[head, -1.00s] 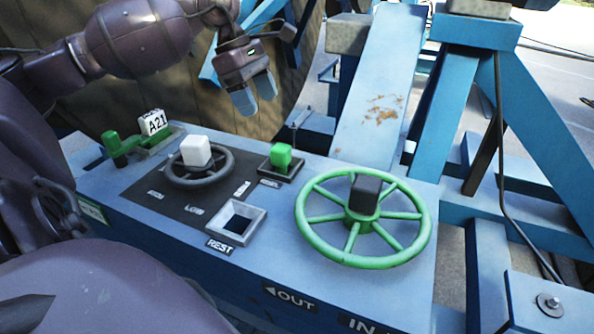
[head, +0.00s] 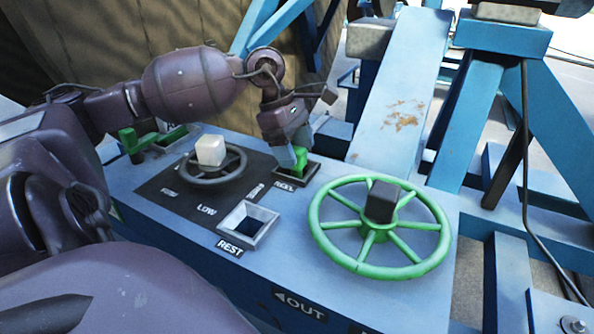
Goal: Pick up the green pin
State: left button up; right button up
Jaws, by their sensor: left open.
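The green pin (head: 301,167) stands in a square grey socket (head: 312,171) on the blue control panel, partly hidden by my left gripper. My left gripper (head: 297,153) points down at the pin with its pale fingers open around its upper part. I cannot tell whether either finger touches it. My right gripper is not in view.
An empty square socket (head: 239,224) marked REST lies nearer. A green spoked handwheel (head: 346,264) stands to the right. A dark wheel with a white knob (head: 210,150) is left of the pin. A green lever (head: 128,140) sits at far left, and a sloping blue beam (head: 415,75) rises behind.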

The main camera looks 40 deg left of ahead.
pick_arm(q)
jog(key=shift+d+f, duration=0.15)
jog(key=shift+f, duration=0.2)
grip_shut()
jog(key=shift+r, duration=0.1)
